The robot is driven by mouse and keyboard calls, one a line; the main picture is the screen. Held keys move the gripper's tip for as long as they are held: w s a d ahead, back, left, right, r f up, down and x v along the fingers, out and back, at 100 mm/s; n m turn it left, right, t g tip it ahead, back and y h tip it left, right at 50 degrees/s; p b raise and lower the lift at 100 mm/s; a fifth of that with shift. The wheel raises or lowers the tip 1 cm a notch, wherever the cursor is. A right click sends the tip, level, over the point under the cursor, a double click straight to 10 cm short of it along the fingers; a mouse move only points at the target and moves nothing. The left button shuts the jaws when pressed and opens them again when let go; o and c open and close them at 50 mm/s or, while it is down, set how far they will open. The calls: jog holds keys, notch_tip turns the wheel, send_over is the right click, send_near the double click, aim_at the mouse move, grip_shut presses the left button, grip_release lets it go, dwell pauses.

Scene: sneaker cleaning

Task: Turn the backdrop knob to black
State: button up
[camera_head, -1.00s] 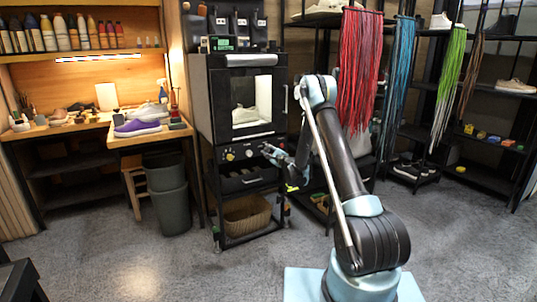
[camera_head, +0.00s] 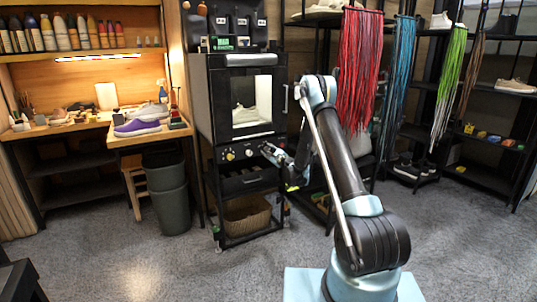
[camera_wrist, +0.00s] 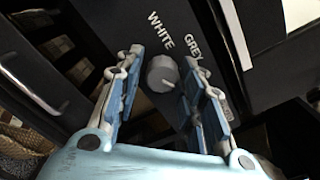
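A grey round knob (camera_wrist: 162,73) sits on a black panel in the wrist view. A pale mark shows on its lower right face. The printed words WHITE and GREY stand above it and to its upper right; no BLACK label is readable. My gripper (camera_wrist: 163,68) is open, its two blue-and-grey fingers on either side of the knob with small gaps visible. In the head view my gripper (camera_head: 268,150) is at the right end of the control panel below the photo box (camera_head: 216,103), and largely covers this knob there.
A yellow knob (camera_head: 230,157) and a pale knob (camera_head: 249,153) are on the same panel, left of my gripper. A metal door handle (camera_head: 286,99) is above. A wicker basket (camera_head: 246,221) stands below. Hanging laces (camera_head: 359,70) and shelves are to the right.

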dwell(0.3)
jog(key=v, duration=0.7)
jog(key=shift+s+d, duration=0.2)
jog(key=shift+r, duration=0.1)
jog(key=s+d+r+n+g, duration=0.25)
jog(key=s+r+n, duration=0.45)
jog(key=r, duration=0.5)
jog(key=s+d+r+n+g+h, duration=0.1)
jog(key=s+d+r+n+g, duration=0.15)
jog(key=s, duration=0.45)
jog(key=s+d+r+n+g, duration=0.1)
jog(key=s+r+n, duration=0.2)
jog(key=s, duration=0.4)
jog(key=s+d+f+n+g+h, duration=0.2)
jog(key=s+d, duration=0.5)
jog(key=s, duration=0.6)
jog(key=s+d+f+n+g+h, duration=0.2)
jog(key=s+d, duration=0.5)
jog(key=s, duration=0.7)
jog(key=s+d+f+n+g+h, duration=0.2)
jog(key=s+d+f+n+h, duration=0.2)
jog(key=s, duration=1)
jog(key=d+f+h, duration=0.1)
jog(key=d, duration=0.2)
jog(key=shift+d+f+g, duration=0.4)
